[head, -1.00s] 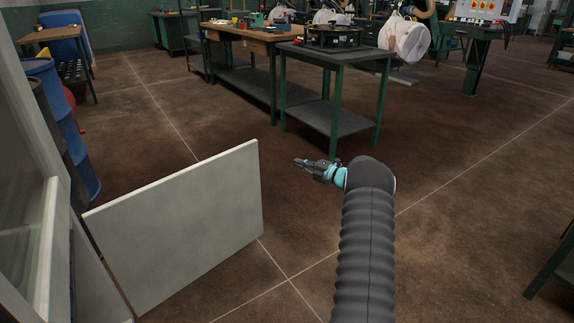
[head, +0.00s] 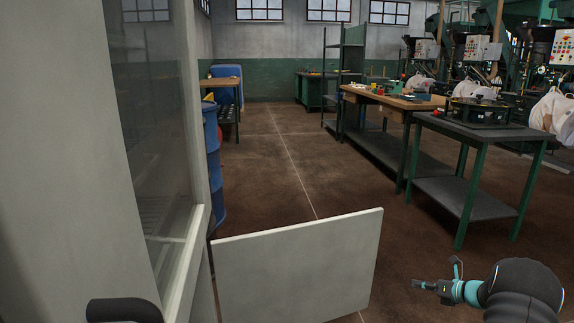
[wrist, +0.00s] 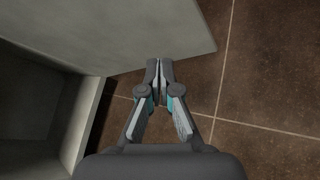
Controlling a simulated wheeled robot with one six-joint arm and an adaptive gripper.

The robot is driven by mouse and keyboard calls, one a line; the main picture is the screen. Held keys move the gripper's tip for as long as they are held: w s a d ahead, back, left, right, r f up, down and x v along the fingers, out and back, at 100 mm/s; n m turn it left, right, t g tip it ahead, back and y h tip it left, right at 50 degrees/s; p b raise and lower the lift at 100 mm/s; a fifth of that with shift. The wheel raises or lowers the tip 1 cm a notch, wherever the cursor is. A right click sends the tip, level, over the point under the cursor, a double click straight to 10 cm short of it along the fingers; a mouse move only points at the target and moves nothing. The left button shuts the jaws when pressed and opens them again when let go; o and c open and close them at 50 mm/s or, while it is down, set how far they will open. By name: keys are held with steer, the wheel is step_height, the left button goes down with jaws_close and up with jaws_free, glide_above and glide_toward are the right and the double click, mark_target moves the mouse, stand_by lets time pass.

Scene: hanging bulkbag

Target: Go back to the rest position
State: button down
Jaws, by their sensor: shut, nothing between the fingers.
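My gripper (head: 420,284) is at the lower right of the head view, out in the open air to the right of a pale door panel (head: 296,265). It holds nothing. In the wrist view my gripper (wrist: 159,68) has its two fingertips together. The pale panel (wrist: 175,28) lies beyond the fingertips there, and I cannot tell the exact gap between them.
A pale cabinet (head: 62,150) with a glazed door stands close on the left, the panel standing out low beside it. A blue barrel (head: 213,165) is behind it. A dark green table (head: 470,132) and a wooden workbench (head: 385,98) stand right. The middle floor is clear.

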steer(key=s+a+r+n+g+h, duration=0.1)
steer(key=s+a+r+n+h, duration=0.2)
steer(key=s+a+r+n, duration=0.6)
steer(key=s+a+r+n+g+h, duration=0.2)
steer(key=s+a+r+n, duration=0.7)
steer(key=s+n, duration=0.5)
steer(key=s+a+r+n+g+h, duration=0.1)
steer(key=s+a+r+n+h, duration=0.3)
steer(key=s, duration=1.6)
steer(key=a+r+n, duration=0.4)
steer(key=a+n, duration=0.2)
steer(key=n, duration=0.1)
steer(key=shift+a+r+n, duration=0.15)
steer(key=shift+r+n, duration=0.15)
steer(key=shift+r, duration=0.1)
steer(key=shift+s, duration=0.15)
